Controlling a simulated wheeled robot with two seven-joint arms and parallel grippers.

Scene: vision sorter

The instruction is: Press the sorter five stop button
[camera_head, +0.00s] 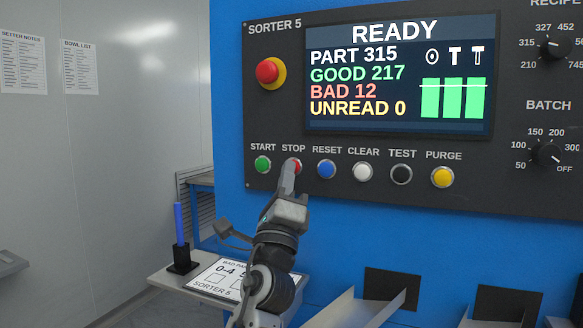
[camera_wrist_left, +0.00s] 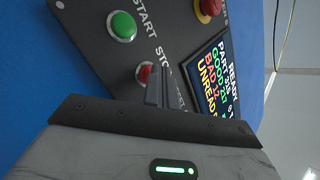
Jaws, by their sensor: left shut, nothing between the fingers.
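The SORTER 5 panel (camera_head: 400,194) is dark and set on a blue machine. The red STOP button (camera_head: 293,163) sits between the green START button (camera_head: 263,164) and the blue RESET button (camera_head: 326,168). My left gripper (camera_head: 288,176) is shut and empty, with its tips at the STOP button, covering its lower part. In the left wrist view the closed fingers (camera_wrist_left: 157,90) overlap the edge of the STOP button (camera_wrist_left: 144,72). I cannot tell whether they touch it or whether it is pushed in. My right gripper is not in view.
The screen (camera_head: 400,80) reads READY. A red emergency knob (camera_head: 267,71) on a yellow base is above START. White CLEAR (camera_head: 362,171), black TEST (camera_head: 401,174) and yellow PURGE (camera_head: 442,177) buttons continue the row. A blue pen (camera_head: 179,223) stands in a holder on a side shelf.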

